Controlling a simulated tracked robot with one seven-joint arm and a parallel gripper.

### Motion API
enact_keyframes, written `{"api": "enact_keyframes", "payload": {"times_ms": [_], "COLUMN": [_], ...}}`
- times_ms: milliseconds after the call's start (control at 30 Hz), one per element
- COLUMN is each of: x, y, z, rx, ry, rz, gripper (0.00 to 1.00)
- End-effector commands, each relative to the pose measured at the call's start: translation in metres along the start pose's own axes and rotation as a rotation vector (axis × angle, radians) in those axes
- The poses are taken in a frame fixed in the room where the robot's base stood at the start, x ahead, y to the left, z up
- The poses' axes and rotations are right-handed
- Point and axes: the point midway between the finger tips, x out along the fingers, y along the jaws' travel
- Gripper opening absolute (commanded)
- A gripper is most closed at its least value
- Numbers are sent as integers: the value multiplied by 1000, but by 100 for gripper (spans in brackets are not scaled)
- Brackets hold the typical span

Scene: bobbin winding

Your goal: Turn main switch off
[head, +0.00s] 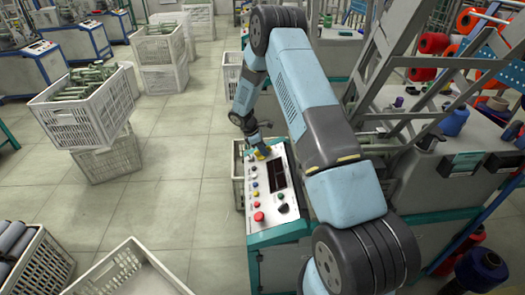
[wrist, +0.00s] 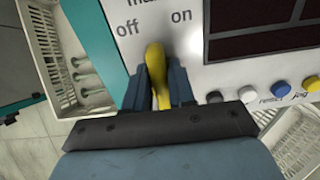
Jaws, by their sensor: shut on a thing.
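The main switch is a yellow handle (wrist: 155,62) on the white face of the control panel (wrist: 215,80). The printed words "off" and "on" stand above it, "off" to the left and "on" to the right. The handle's tip points up, roughly between the two words. My gripper (wrist: 157,88) has its two dark fingers on either side of the handle and is shut on it. The lower part of the handle is hidden by the gripper. In the head view, my gripper (head: 260,152) is at the far end of the control panel (head: 268,232).
Near the switch, the panel carries grey, white and blue buttons (wrist: 279,87) and a dark display (wrist: 262,45). A red button (head: 258,216) sits at the panel's near end. White crates (head: 85,115) stand at left. Open floor (head: 185,175) lies between them and the panel.

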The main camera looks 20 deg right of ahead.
Motion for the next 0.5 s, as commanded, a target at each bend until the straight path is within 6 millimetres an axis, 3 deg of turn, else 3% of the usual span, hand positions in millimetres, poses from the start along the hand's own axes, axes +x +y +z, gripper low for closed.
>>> {"api": "enact_keyframes", "payload": {"times_ms": [500], "x": [-2], "y": [13], "z": [0], "rx": [-408], "ry": [2], "rz": [12], "gripper": [0]}}
